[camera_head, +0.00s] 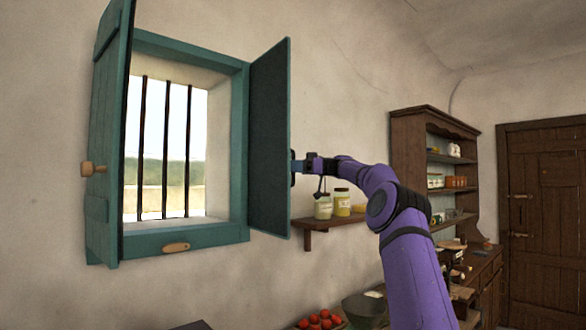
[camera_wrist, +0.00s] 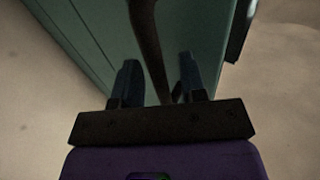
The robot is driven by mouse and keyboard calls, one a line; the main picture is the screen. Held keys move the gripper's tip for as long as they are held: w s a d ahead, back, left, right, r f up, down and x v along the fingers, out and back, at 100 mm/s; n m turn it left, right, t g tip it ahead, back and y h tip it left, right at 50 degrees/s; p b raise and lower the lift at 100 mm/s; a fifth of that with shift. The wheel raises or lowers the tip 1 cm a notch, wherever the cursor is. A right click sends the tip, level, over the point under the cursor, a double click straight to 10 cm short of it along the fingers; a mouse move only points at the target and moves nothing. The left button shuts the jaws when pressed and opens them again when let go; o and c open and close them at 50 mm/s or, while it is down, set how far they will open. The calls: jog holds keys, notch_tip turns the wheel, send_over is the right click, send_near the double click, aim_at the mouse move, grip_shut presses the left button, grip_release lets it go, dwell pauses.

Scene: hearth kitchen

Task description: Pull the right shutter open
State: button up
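The right shutter (camera_head: 270,140) is a teal panel swung out from the right side of the window frame, standing well open. My gripper (camera_head: 295,168) is at its free right edge, at about mid height. In the wrist view the teal shutter (camera_wrist: 95,35) fills the upper middle. The two fingers of my gripper (camera_wrist: 158,82) stand apart there, with a dark curved bar (camera_wrist: 147,35) passing between them, apparently a handle. I see gaps beside the bar; fingertip contact is hard to make out in the dim picture.
The left shutter (camera_head: 108,150) also stands open, with a wooden knob (camera_head: 93,169). Dark bars (camera_head: 166,150) cross the window. Right of the right shutter, a small shelf (camera_head: 325,224) holds jars (camera_head: 342,202). Tomatoes (camera_head: 320,321) and a bowl (camera_head: 364,310) are below.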

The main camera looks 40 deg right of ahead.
jog(key=v, duration=1)
jog(key=shift+d, duration=0.35)
jog(key=shift+s+f, duration=0.1)
jog(key=shift+s, duration=0.05)
